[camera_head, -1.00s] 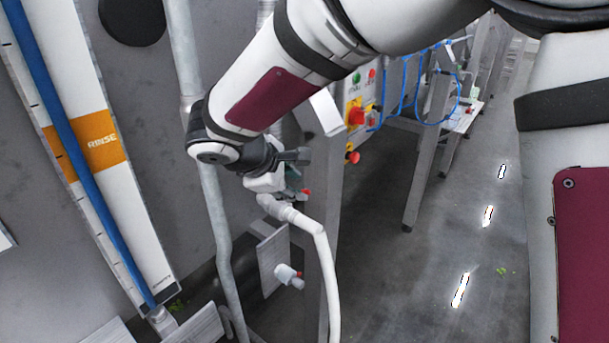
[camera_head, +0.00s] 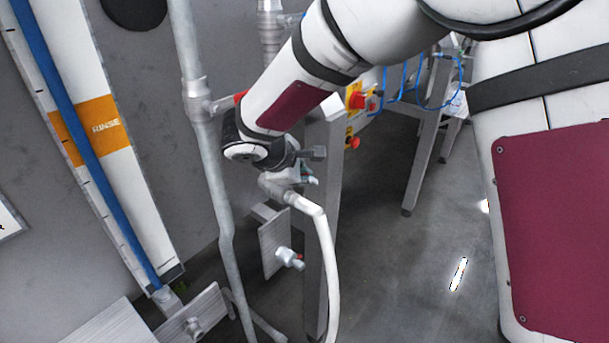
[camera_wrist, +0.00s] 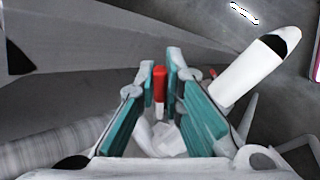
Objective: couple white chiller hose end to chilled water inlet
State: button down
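The white hose (camera_head: 327,255) hangs in front of a grey post, and its bent upper end (camera_head: 278,187) reaches up beside my gripper (camera_head: 308,170). In the wrist view my gripper (camera_wrist: 160,85) has its teal pads apart, with a red piece (camera_wrist: 159,84) and a white fitting (camera_wrist: 167,138) showing between them. I see no clear contact with the pads. The gripper hides much of the hose end in the head view. A grey plate with a pale fitting (camera_head: 289,257) stands just below; I cannot tell whether it is the chilled water inlet.
Another plate with a fitting (camera_head: 194,327) is at the lower left. A grey vertical pipe (camera_head: 211,165) stands left of my arm. A white panel marked RINSE (camera_head: 105,127) leans at the left wall. The grey post (camera_head: 329,215) is close behind the hose. Open floor (camera_head: 400,280) lies to the right.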

jog(key=shift+s+a+f+m+t+b, duration=0.1)
jog(key=shift+s+f+m+b, duration=0.15)
jog(key=shift+m+b, duration=0.55)
jog(key=shift+s+f+m+t+b, duration=0.1)
jog(key=shift+s+f+m+b, duration=0.15)
jog(key=shift+m+b, duration=0.6)
jog(key=shift+s+a+f+m+t+b, duration=0.1)
jog(key=shift+s+f+m+b, duration=0.15)
jog(key=shift+m+b, duration=0.55)
jog(key=c, duration=1.7)
grip_release()
jog(key=shift+s, duration=0.1)
jog(key=v, duration=0.8)
jog(key=shift+r, duration=0.15)
